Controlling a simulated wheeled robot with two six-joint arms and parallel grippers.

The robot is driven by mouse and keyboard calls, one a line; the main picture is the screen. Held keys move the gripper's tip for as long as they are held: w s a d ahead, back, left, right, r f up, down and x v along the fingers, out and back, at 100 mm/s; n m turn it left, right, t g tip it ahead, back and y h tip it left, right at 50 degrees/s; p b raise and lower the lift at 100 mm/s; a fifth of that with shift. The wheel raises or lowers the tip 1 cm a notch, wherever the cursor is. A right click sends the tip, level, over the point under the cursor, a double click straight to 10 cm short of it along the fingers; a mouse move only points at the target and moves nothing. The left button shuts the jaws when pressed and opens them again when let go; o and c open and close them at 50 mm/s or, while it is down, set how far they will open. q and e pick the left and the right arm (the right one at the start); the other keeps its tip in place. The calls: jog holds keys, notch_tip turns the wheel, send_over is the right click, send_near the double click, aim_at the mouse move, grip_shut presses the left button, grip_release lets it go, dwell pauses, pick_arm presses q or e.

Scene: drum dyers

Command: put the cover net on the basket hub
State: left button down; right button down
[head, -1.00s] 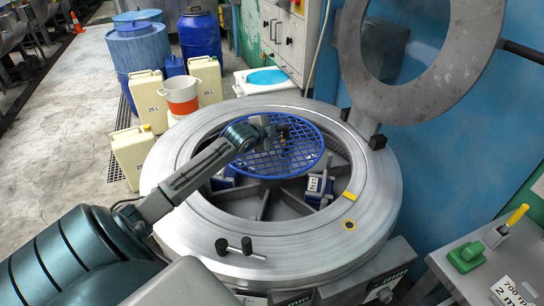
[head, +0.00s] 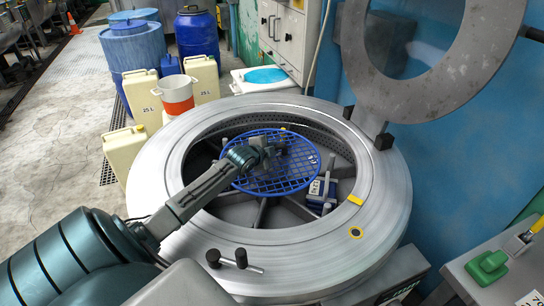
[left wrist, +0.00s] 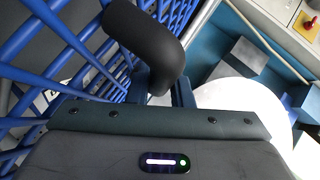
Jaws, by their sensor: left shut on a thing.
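The cover net (head: 290,182) is a round blue mesh with a rim, held over the open drum (head: 160,190). My left gripper (head: 272,148) is over the net's upper middle and is shut on it. In the left wrist view, blue mesh (left wrist: 50,60) fills the left side, and a black curved handle (left wrist: 148,45) stands between the fingers. The basket hub is not clearly visible; the net and my arm cover the drum's middle. Dark radial dividers (head: 261,210) show below the net. My right gripper is not in view.
The drum's raised ring lid (head: 440,95) stands at the right back. A blue labelled packet (head: 318,192) and an upright grey rod (head: 328,172) are inside the drum at right. Black knobs (head: 240,258) sit on the front rim. Canisters (head: 122,150) stand at left.

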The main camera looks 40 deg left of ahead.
aim_at(255, 175)
pick_arm(q)
jog(key=shift+f, duration=1.95)
jog(key=c, duration=1.3)
grip_release()
jog(key=shift+s, duration=0.15)
jog(key=p+v, duration=0.1)
jog(key=v, duration=1)
jog(key=shift+s+r, duration=0.25)
jog(key=shift+s, duration=0.05)
